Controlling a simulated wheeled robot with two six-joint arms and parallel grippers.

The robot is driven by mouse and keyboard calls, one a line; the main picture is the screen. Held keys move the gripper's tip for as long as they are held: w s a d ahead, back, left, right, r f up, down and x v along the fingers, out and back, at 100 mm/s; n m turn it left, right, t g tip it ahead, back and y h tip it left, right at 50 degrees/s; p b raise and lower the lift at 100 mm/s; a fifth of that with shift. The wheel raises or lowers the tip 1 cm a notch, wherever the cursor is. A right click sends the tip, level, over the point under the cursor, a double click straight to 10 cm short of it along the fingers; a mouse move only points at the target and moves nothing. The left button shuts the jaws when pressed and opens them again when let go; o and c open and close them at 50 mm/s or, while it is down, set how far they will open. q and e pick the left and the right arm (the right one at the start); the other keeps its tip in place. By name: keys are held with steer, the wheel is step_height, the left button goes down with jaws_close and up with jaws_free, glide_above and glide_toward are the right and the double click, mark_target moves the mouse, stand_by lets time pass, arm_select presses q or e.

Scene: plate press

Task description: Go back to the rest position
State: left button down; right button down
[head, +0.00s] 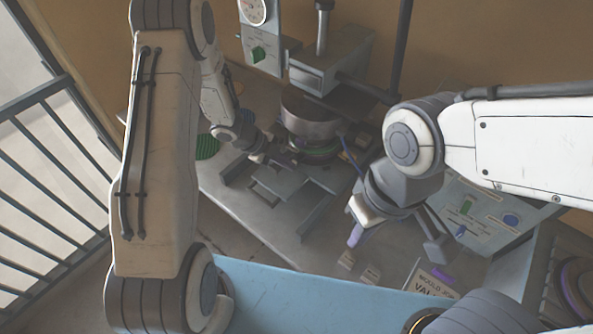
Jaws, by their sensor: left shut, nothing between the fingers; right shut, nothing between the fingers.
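My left gripper (262,150) is at the far side of the bench, beside the press's round stack of plates (308,125). It is small in the picture and partly hidden by its wrist; it is shut and empty. My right gripper (398,245) hangs over the right part of the bench, in front of the control panel (487,212). It is shut with nothing held. The press (330,62) stands at the back, its upper block above the stack. Contact between the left gripper and the stack cannot be told.
The grey bench (225,185) has a metal guide frame (280,185) in front of the press. Small blocks (347,258) and a lettered sign (432,281) lie near its front edge. A green ribbed disc (206,147) is at left. A railing (50,190) borders the far left.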

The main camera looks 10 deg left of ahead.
arm_select(q)
step_height(320, 180, up, 8)
steer(key=w+d+n+t+y+b, duration=0.2)
steer(key=w+n+t+y, duration=0.1)
steer(key=n+y, duration=0.1)
steer(key=s+d+r+n+y, duration=0.2)
steer(key=s+r+n, duration=0.2)
steer(key=s+r, duration=0.1)
steer(key=s+d+r+n+g+b, duration=0.1)
steer(key=s+n+g, duration=0.1)
steer(key=s, duration=0.7)
steer(key=s+d+r+n+g+b, duration=0.1)
steer(key=s+d+n+g, duration=0.1)
steer(key=s, duration=0.6)
steer(key=s+d+r+n+g, duration=0.1)
steer(key=s+d+n+g, duration=0.1)
steer(key=s, duration=0.7)
steer(key=shift+s+r+n+b, duration=0.35)
steer(key=shift+n+b, duration=0.05)
steer(key=shift+n, duration=0.1)
